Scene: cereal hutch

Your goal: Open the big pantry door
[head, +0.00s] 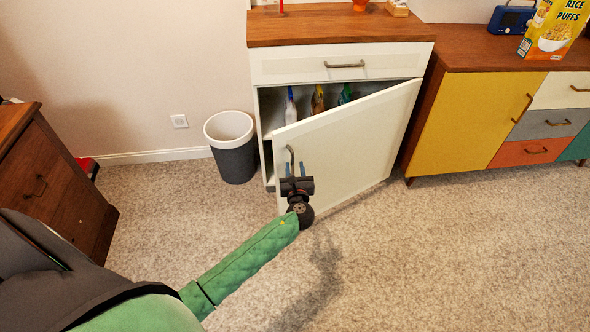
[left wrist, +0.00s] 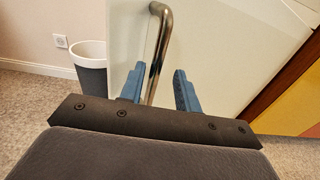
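The big white pantry door (head: 355,135) stands partly open, swung out from the cabinet with its hinge side at the right. Its metal bar handle (head: 290,154) is near the free left edge. My left gripper (head: 293,170) is at the handle, with its blue fingers spread apart. In the left wrist view the handle (left wrist: 160,45) runs between the two fingers, nearer the left one, and there is a clear gap to the right finger. The door (left wrist: 222,45) fills much of that view. My right gripper is in neither view.
Several packages (head: 318,98) stand on the shelf behind the door. A grey and white bin (head: 234,158) stands left of the cabinet. A yellow-fronted sideboard (head: 470,120) is at the right. The carpet (head: 430,250) in front is clear.

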